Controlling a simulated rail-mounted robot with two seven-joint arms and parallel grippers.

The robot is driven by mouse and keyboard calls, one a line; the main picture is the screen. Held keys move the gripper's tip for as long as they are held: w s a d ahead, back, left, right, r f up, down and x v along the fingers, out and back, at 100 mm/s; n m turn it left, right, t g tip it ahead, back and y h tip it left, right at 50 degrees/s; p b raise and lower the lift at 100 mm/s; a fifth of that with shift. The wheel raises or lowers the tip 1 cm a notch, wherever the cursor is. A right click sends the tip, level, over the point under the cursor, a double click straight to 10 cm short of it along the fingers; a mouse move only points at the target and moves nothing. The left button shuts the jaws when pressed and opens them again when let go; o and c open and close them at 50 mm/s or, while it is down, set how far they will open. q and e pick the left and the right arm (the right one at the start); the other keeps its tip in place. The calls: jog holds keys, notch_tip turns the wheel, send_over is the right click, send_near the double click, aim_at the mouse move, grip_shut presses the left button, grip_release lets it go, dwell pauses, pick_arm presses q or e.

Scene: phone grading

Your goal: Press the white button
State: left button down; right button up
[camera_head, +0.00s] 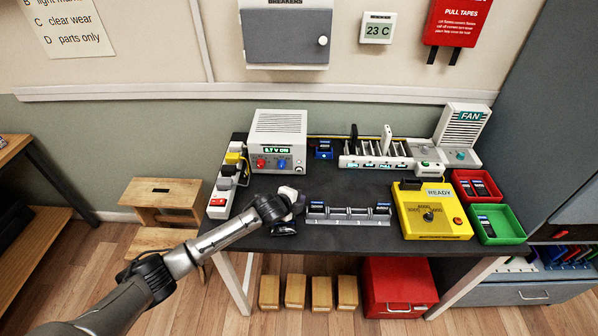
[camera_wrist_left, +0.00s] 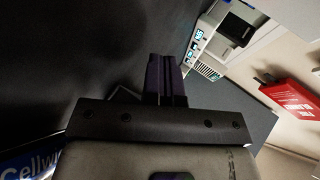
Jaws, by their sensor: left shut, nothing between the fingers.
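I cannot make out a clear white button in either view. A round white knob (camera_head: 323,41) sits on the grey breaker box on the wall. A small white box (camera_head: 430,169) stands in front of the fan unit; any button on it is too small to tell. My left gripper (camera_head: 283,229) hangs over the front left part of the dark table (camera_head: 330,243), left of the grey slotted rack. In the left wrist view its dark fingers (camera_wrist_left: 167,80) are together with nothing between them. My right gripper is in neither view.
A power supply (camera_head: 278,140) and power strip (camera_head: 227,188) stand at the table's left. The slotted rack (camera_head: 348,214) is right of my gripper. The yellow tester (camera_head: 433,210), red bin (camera_head: 477,186) and green bin (camera_head: 498,224) fill the right side. The table's middle is mostly clear.

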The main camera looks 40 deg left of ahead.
aim_at(299, 170)
pick_arm(q)
jog(key=shift+w, duration=0.1)
jog(key=shift+w+a+f+b, duration=0.1)
jog(key=shift+w+a+b, duration=0.1)
jog(key=shift+b, duration=0.25)
jog(key=w+a+b, duration=0.1)
jog(key=b, duration=0.1)
jog(key=w+a+b, duration=0.1)
jog(key=w+b, duration=0.1)
jog(key=w+a+b, duration=0.1)
jog(key=w+b, duration=0.1)
jog(key=shift+a, duration=0.4)
jog(key=shift+w+a+b, duration=0.35)
jog(key=shift+w+a, duration=0.2)
jog(key=shift+w, duration=0.25)
dwell(0.5)
jog(key=shift+w+a, duration=0.1)
jog(key=shift+w, duration=0.05)
dwell(0.4)
jog(key=shift+w+a, duration=0.15)
jog(key=shift+w, duration=0.05)
jog(key=shift+w+a, duration=0.1)
dwell(0.6)
